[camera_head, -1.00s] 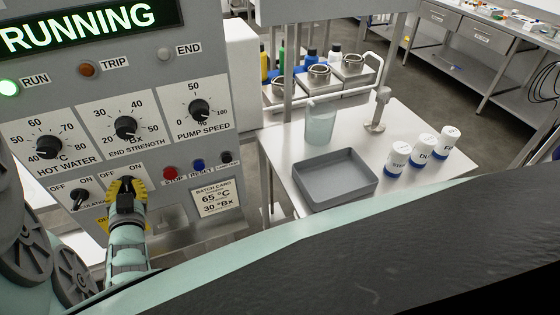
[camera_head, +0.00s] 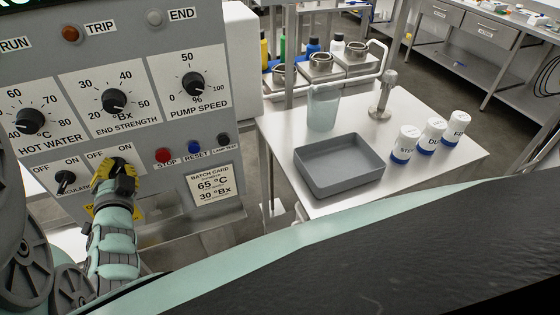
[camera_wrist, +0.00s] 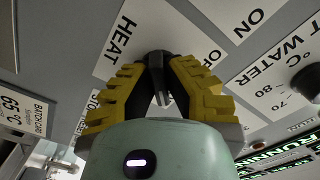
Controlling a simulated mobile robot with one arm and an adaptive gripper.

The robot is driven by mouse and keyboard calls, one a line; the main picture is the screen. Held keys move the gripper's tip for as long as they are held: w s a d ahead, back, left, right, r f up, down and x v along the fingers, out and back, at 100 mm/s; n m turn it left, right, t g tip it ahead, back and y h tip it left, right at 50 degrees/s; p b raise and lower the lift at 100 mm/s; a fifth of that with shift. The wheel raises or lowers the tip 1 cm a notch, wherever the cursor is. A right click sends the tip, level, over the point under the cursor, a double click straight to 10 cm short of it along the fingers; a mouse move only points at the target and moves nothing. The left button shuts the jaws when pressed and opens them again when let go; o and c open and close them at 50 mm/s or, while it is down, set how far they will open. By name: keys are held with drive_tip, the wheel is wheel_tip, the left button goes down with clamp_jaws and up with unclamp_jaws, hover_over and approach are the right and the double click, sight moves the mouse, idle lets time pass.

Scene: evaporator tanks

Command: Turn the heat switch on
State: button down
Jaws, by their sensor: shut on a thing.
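The heat switch is a black rotary knob (camera_wrist: 160,62) beside the HEAT label in the wrist view, on the grey control panel. In the head view the knob (camera_head: 118,164) shows just above the yellow fingers, under OFF and ON marks. My gripper (camera_head: 117,178) has its fingers closed around it. In the wrist view my gripper (camera_wrist: 160,82) shows both ridged yellow fingers meeting at the knob. The fingers hide part of the knob, so I cannot tell which mark it points to.
A second OFF/ON switch (camera_head: 65,182) sits close left of my gripper. The stop button (camera_head: 163,155), reset button (camera_head: 193,153) and batch card (camera_head: 212,185) are to the right. A steel table (camera_head: 450,150) holds a grey tray (camera_head: 340,187) and several bottles.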

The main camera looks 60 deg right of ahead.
drive_tip(key=c, duration=1)
unclamp_jaws()
drive_tip(key=shift+v, duration=3.75)
